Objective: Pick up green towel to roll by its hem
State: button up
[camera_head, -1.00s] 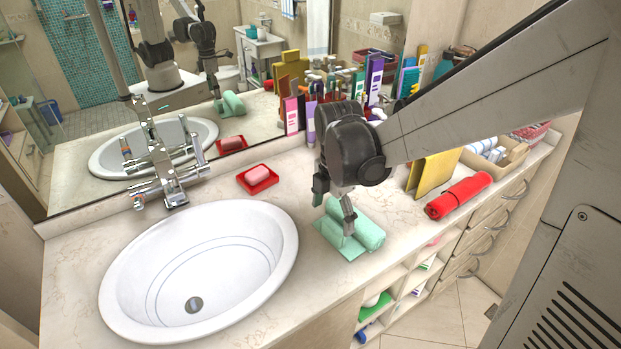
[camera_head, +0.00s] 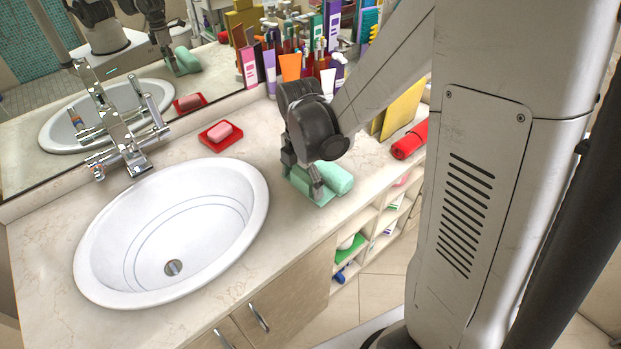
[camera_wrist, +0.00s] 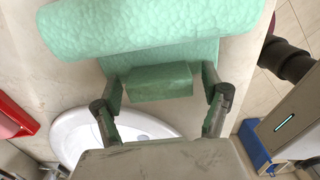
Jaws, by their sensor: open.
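The green towel (camera_head: 338,179) lies partly rolled on the counter to the right of the sink, with a flat part extending from the roll. In the wrist view, the roll (camera_wrist: 150,24) spans the top, and a smaller thick green fold (camera_wrist: 158,82) lies below it. My gripper (camera_head: 303,178) is over the near-left part of the towel, fingers pointing down. In the wrist view, my gripper (camera_wrist: 164,90) is open with one finger on each side of the small fold. Whether the fingers touch it is unclear. My gripper hides part of the towel in the head view.
The white sink (camera_head: 172,235) is left of the towel, with a faucet (camera_head: 122,130) behind it. A red soap dish (camera_head: 220,134) holds pink soap. Tubes and bottles (camera_head: 300,62) crowd the back. A red rolled towel (camera_head: 410,140) lies to the right. Open shelves are below the counter.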

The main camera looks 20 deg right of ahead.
jog(key=shift+c, duration=0.5)
jog(key=c, duration=1.3)
jog(key=shift+r, duration=0.2)
